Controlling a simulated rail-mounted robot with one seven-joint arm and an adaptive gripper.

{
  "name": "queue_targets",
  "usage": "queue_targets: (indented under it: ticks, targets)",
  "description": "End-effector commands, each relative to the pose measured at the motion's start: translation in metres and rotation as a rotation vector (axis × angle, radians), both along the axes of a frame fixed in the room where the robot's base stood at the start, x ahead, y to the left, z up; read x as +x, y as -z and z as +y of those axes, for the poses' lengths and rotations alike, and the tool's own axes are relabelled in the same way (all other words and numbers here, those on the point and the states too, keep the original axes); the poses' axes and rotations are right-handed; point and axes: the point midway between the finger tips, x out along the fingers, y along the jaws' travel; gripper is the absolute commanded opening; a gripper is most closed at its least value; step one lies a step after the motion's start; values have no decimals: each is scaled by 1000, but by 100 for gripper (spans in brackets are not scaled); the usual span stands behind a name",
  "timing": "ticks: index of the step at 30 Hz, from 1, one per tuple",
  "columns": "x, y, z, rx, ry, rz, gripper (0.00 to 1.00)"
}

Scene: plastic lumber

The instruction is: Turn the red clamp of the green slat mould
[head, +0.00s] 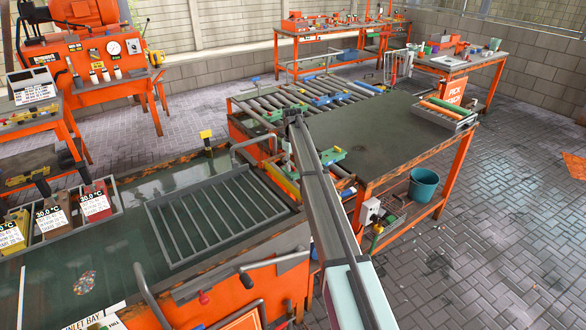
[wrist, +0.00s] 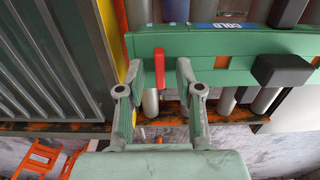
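The green slat mould (wrist: 222,55) runs across the upper part of the wrist view, with a dark block (wrist: 281,70) on its right part. The red clamp (wrist: 159,66) is a narrow lever near the mould's left end, pointing toward my gripper. My gripper (wrist: 160,78) is open, with one finger on each side of the clamp and a visible gap to each. The clamp cannot be made out there.
A slatted grey rack (head: 218,215) over the water tank is at left. A bare dark tabletop (head: 400,135) and teal bucket (head: 423,185) are at right.

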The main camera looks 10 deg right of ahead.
Motion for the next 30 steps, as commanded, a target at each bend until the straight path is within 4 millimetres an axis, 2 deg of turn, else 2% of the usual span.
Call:
queue_targets:
  ticks: [5, 6, 9, 17, 27, 30]
  targets:
    - [0, 0, 0, 0, 0, 0, 35]
    - [0, 0, 0, 0, 0, 0, 32]
    - [0, 0, 0, 0, 0, 0, 0]
    - [0, 0, 0, 0, -21, 0, 0]
    - [0, 0, 0, 0, -360, 0, 0]
    - [0, 0, 0, 0, -411, 0, 0]
